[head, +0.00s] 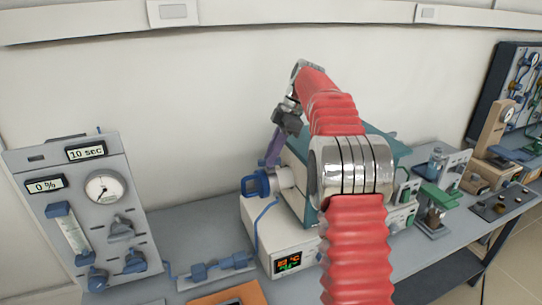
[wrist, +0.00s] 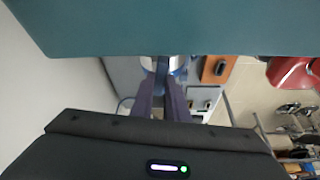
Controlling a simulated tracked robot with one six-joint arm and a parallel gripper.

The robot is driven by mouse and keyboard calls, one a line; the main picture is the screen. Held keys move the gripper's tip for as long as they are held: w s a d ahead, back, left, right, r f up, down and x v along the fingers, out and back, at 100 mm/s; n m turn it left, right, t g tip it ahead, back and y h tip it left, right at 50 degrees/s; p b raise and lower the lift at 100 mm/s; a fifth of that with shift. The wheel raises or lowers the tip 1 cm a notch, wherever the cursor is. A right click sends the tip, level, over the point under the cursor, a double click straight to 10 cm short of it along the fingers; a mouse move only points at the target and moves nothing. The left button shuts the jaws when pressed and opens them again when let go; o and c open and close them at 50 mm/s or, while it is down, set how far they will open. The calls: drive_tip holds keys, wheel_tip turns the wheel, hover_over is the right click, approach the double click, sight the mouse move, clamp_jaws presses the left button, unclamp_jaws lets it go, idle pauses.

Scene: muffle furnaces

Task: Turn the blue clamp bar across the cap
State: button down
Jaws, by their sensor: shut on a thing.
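The blue clamp bar (head: 257,185) sits at the left end of the furnace (head: 296,172), in front of a pale round cap (head: 285,178). My gripper (head: 267,162) reaches down from above with its purple fingers at the bar's upper side. In the wrist view, the two purple fingers (wrist: 162,84) are shut on a narrow blue part of the clamp bar (wrist: 161,68). The pale cap shows only partly behind the bar there. The teal furnace top hides the upper part of the wrist view. The bar's exact angle is hard to tell.
A grey gauge panel (head: 80,212) stands at the left on the bench. A white controller (head: 287,250) with a lit display sits below the furnace. A blue fitting (head: 213,268) and an orange tray (head: 230,294) lie in front.

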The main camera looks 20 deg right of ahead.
drive_tip(key=shift+w+d+n+g, duration=0.1)
drive_tip(key=shift+n+g, duration=0.3)
drive_tip(key=shift+n, duration=0.7)
drive_tip(key=c, duration=1.7)
unclamp_jaws()
